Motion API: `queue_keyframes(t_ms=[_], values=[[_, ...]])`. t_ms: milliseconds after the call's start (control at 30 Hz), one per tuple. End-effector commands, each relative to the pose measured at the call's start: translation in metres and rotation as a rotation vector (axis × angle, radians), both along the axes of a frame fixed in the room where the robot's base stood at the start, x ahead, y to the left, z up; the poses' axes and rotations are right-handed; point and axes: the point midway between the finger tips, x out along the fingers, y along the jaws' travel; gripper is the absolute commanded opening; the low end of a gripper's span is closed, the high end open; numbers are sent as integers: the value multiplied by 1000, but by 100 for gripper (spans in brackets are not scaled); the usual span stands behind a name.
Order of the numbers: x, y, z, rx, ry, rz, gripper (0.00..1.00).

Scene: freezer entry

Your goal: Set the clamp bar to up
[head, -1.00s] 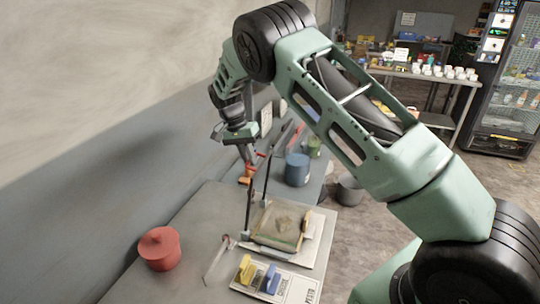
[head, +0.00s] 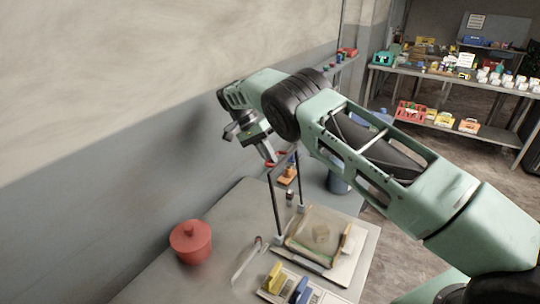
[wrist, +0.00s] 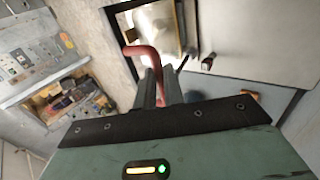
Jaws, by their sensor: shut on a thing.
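The clamp bar is a pair of black rods with a red crosspiece (head: 277,160) at the top. It stands nearly upright at the back of a flat press-like fixture (head: 318,237) on the grey bench. My gripper (head: 270,152) is at the top of the bar, with its fingers at the red crosspiece. In the wrist view, the red bar (wrist: 146,52) bends down between the fingers of my gripper (wrist: 154,88), which are shut on it. The fingers hide part of the bar.
A red lidded pot (head: 191,243) stands left on the bench. Yellow (head: 273,278) and blue (head: 300,290) pieces sit on a plate in front of the fixture. A blue container (head: 338,182) is behind. A stocked shelf (head: 450,75) stands far right.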

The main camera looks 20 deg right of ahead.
Motion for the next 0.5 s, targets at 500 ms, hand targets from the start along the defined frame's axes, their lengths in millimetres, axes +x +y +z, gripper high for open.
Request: queue_keyframes(t_ms=[500], values=[[-2, 1, -5, 4, 7, 0, 33]])
